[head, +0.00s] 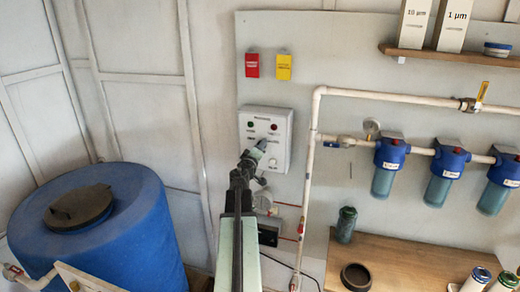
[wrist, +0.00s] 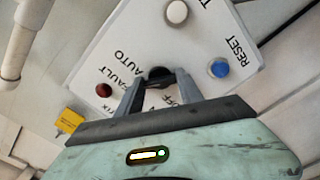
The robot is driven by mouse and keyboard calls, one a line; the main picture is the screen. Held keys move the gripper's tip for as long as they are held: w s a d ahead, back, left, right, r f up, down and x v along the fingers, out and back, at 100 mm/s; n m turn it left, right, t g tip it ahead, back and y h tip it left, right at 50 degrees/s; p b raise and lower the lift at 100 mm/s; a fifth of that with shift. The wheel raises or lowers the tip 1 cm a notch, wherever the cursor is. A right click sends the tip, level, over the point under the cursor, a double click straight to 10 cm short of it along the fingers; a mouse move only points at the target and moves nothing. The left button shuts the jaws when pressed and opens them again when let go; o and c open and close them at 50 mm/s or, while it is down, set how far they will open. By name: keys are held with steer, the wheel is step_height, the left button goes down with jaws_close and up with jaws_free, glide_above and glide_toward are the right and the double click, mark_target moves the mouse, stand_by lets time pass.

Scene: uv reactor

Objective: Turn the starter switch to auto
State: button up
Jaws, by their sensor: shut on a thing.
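The starter control box (head: 281,150) is white and hangs on the wall panel in the head view. In the wrist view its face (wrist: 110,45) shows tilted, with the words AUTO, FAULT, RESET and part of OFF. The black starter switch (wrist: 158,75) sits between AUTO and OFF. My gripper (wrist: 158,84) has one finger on each side of the switch knob and is shut on it. The fingers partly hide the OFF label, and I cannot tell where the knob points. In the head view my gripper (head: 258,148) is against the box's front and hides the switch.
A blue button (wrist: 218,68), a white button (wrist: 177,12) and a red lamp (wrist: 104,90) surround the switch. A white pipe (head: 307,170) runs down just right of the box. Blue filter housings (head: 391,152) are farther right. A blue tank (head: 130,235) stands at left.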

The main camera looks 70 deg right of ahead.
steer(key=o, duration=1.4)
steer(key=a, duration=0.7)
steer(key=shift+s+a, duration=0.25)
steer(key=shift+a, duration=0.15)
